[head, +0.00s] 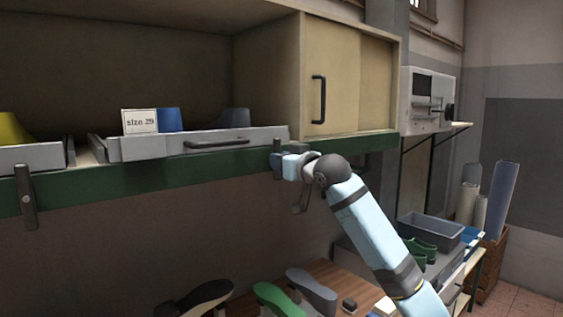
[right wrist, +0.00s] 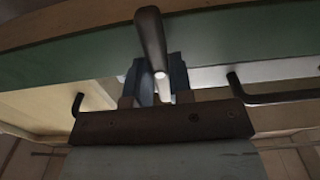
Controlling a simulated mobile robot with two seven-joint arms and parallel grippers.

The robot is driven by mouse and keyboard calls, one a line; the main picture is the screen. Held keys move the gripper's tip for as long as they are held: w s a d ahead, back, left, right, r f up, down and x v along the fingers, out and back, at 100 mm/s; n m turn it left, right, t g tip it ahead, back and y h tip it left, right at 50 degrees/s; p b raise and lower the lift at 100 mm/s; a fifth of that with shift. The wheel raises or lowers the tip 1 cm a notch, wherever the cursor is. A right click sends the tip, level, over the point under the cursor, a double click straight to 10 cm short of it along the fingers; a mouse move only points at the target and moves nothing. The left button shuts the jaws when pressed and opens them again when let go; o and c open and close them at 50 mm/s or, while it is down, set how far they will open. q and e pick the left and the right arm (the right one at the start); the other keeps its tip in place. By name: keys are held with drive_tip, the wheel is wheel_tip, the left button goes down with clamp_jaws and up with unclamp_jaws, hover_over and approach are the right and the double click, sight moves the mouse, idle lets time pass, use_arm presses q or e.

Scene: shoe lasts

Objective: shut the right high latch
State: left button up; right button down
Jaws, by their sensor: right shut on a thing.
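The right high latch is a dark bar on the green rail (head: 180,168) below the grey tray; its upper part (head: 277,145) shows in the head view just left of my right gripper (head: 284,162). My gripper covers part of it. In the right wrist view the latch (right wrist: 150,38) is a dark rounded bar reaching across the rail and down between the fingers of my right gripper (right wrist: 160,85), which are shut on its pale-tipped end. My right arm reaches up from the lower right. My left gripper is not in view.
Another dark latch (head: 27,197) hangs on the rail at far left. The grey tray (head: 130,153) with a "size 25" card (head: 139,121) stands above the rail. A sliding door (head: 333,75) is to the right. Shoe lasts (head: 311,290) lie on a bench below.

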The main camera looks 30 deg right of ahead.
drive_tip(key=c, duration=1)
unclamp_jaws()
drive_tip(key=shift+s, duration=0.1)
drive_tip(key=s+b, duration=0.1)
drive_tip(key=s, duration=0.3)
drive_tip(key=s+b, duration=0.2)
drive_tip(key=s, duration=0.3)
drive_tip(key=s+d+b, duration=0.1)
drive_tip(key=s, duration=0.3)
drive_tip(key=shift+s, duration=0.35)
drive_tip(key=shift+f, duration=0.1)
